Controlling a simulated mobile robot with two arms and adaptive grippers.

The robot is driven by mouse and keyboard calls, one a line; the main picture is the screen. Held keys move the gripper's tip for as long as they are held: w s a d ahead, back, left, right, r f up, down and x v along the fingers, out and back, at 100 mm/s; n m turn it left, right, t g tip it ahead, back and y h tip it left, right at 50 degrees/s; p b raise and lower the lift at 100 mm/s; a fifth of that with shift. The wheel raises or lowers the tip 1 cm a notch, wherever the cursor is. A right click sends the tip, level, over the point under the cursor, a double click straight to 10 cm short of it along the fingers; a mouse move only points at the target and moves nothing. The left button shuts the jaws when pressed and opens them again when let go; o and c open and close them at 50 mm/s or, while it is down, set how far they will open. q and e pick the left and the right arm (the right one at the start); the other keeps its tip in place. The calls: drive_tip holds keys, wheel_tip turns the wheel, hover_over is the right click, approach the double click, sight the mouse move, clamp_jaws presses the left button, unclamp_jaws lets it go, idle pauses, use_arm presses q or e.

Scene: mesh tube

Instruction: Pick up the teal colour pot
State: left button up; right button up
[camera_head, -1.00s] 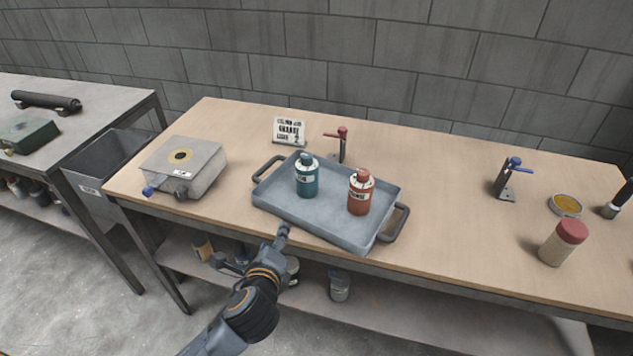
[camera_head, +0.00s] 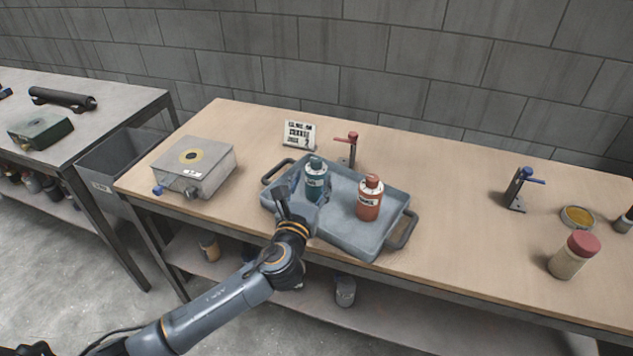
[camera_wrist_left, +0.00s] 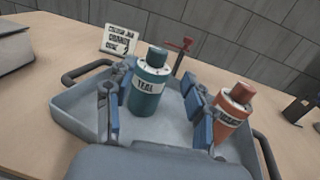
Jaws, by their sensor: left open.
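The teal colour pot (camera_head: 315,182) stands upright in a grey-blue tray (camera_head: 345,235) on the wooden bench. In the left wrist view the teal pot (camera_wrist_left: 148,88) has a white label reading TEAL and stands ahead, between the two fingers of my left gripper (camera_wrist_left: 155,122). In the head view my left gripper (camera_head: 298,205) is over the tray's near left part, just in front of the pot. It is open and empty. An orange-red pot (camera_head: 369,198) stands upright to the right; in the wrist view it (camera_wrist_left: 230,108) is partly behind the right finger. My right gripper is not in view.
A small sign (camera_head: 299,135) and a red-handled clamp (camera_head: 348,148) stand behind the tray. A grey metal box (camera_head: 193,168) is at left. A blue-handled clamp (camera_head: 521,188), a red-lidded jar (camera_head: 574,255) and an amber dish (camera_head: 577,217) are at right. The bench between is clear.

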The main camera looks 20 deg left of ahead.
sight(315, 166)
use_arm(q)
drive_tip(key=w, duration=0.5)
drive_tip(key=w+a, duration=0.1)
drive_tip(key=w, duration=0.1)
drive_tip(key=shift+w, duration=0.4)
clamp_jaws()
